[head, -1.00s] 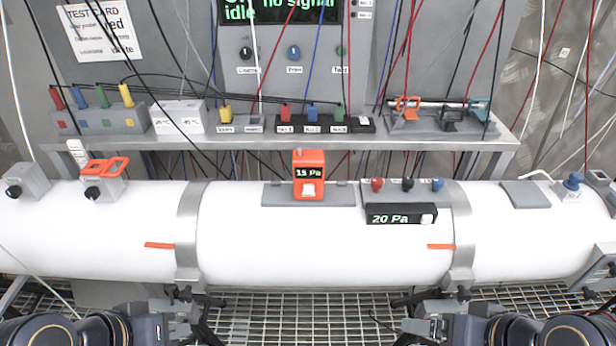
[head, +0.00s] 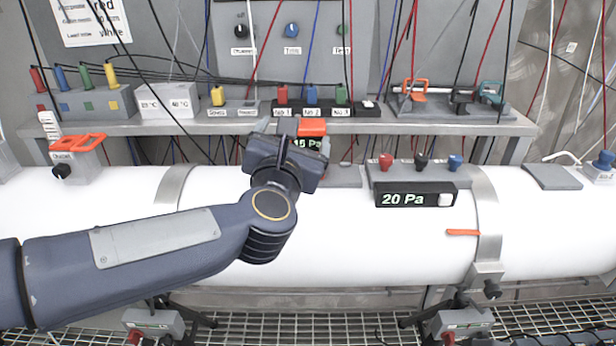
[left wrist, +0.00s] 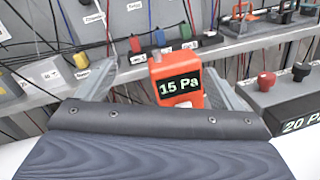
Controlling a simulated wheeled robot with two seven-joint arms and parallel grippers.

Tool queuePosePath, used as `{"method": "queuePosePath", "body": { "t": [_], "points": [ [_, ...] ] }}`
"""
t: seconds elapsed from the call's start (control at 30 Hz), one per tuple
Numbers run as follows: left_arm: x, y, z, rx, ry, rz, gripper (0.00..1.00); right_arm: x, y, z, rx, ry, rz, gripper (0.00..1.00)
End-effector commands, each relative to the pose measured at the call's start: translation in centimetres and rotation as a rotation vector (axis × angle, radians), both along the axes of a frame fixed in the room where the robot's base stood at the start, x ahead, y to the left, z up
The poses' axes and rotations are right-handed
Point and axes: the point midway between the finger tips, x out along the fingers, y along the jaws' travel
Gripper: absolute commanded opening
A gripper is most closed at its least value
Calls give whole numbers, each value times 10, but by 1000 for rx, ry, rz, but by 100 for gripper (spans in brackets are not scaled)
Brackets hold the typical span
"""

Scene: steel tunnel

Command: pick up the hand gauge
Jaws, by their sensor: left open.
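The hand gauge, an orange box with a dark display reading 15 Pa, stands upright on the white pipe; in the head view its orange top (head: 312,127) shows behind my left gripper (head: 290,132), which hides most of it. In the left wrist view the hand gauge (left wrist: 176,74) is seen whole in its upper part, between the two grey fingers of my left gripper (left wrist: 162,72). The gripper is open, with one finger on each side of the gauge. I cannot tell whether either finger touches it. My right gripper is not in view.
A black 20 Pa display box (head: 405,195) with red, black and blue knobs sits right of the gauge. A steel shelf (head: 225,127) behind carries coloured plugs and small boxes. Red and blue cables hang down close behind.

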Motion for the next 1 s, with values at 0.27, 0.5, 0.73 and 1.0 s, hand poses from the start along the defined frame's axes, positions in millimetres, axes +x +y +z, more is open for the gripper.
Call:
{"method": "queuePosePath", "body": {
  "t": [0.27, 0.5, 0.73, 1.0],
  "points": [
    [8, -19, -29, -303, 50, 133, 87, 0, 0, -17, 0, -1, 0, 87],
    [34, -19, -27, -308, 52, 137, 87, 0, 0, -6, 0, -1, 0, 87],
    [66, -25, -25, -305, 52, 137, 87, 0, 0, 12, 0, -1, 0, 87],
    [84, -24, -27, -305, 50, 135, 87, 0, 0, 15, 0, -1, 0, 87]
  ]
}}
